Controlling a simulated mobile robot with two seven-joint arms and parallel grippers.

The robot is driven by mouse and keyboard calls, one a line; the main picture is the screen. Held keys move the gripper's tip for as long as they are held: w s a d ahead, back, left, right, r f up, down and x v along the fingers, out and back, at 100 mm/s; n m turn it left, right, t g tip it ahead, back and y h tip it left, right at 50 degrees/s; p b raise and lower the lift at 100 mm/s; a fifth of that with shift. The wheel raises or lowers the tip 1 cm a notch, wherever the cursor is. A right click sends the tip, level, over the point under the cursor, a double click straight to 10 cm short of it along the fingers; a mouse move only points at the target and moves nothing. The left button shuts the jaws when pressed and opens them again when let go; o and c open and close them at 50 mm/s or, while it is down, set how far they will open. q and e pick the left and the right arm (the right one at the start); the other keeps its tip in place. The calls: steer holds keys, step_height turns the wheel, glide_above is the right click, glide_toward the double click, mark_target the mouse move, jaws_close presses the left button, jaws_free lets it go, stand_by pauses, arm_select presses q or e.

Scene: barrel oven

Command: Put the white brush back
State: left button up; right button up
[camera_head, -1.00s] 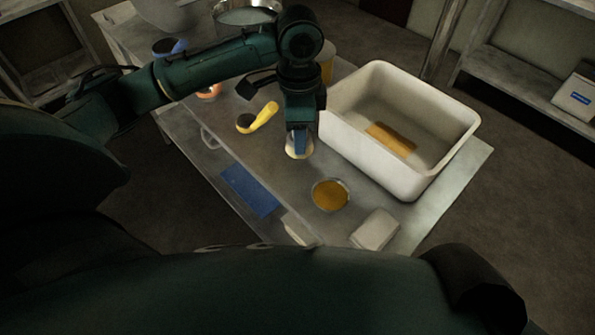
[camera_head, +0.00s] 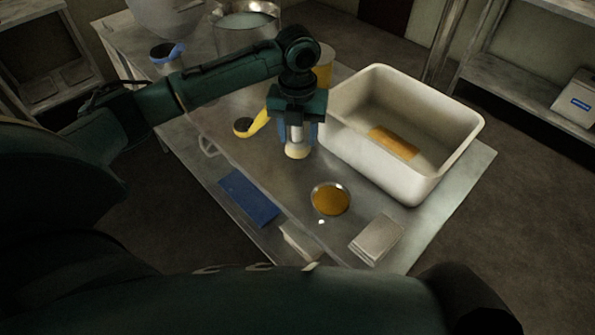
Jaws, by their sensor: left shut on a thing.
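My left gripper (camera_head: 297,140) is in the middle of the head view, pointing down over the metal table. It is shut on the white brush (camera_head: 297,151), whose pale round end shows below the fingers. The rest of the brush is mostly hidden by the gripper. The brush is left of the white tub and behind the small round dish of amber stuff (camera_head: 330,199). I cannot tell whether its end touches the table. My right gripper is not in view.
The white tub (camera_head: 445,163) holds a yellow-brown block (camera_head: 393,142). A yellow-handled brush (camera_head: 257,124) lies left of my gripper.

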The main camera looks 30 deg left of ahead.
arm_select(q)
step_height(320, 180, down, 9)
steer(key=shift+f, duration=0.1)
stand_by(0.3)
steer(key=shift+f, duration=0.15)
steer(key=o, duration=1)
steer(key=shift+c, duration=0.2)
step_height(320, 180, up, 12)
steer(key=shift+s+r, duration=0.1)
steer(key=shift+r, duration=0.1)
steer(key=shift+f, duration=0.1)
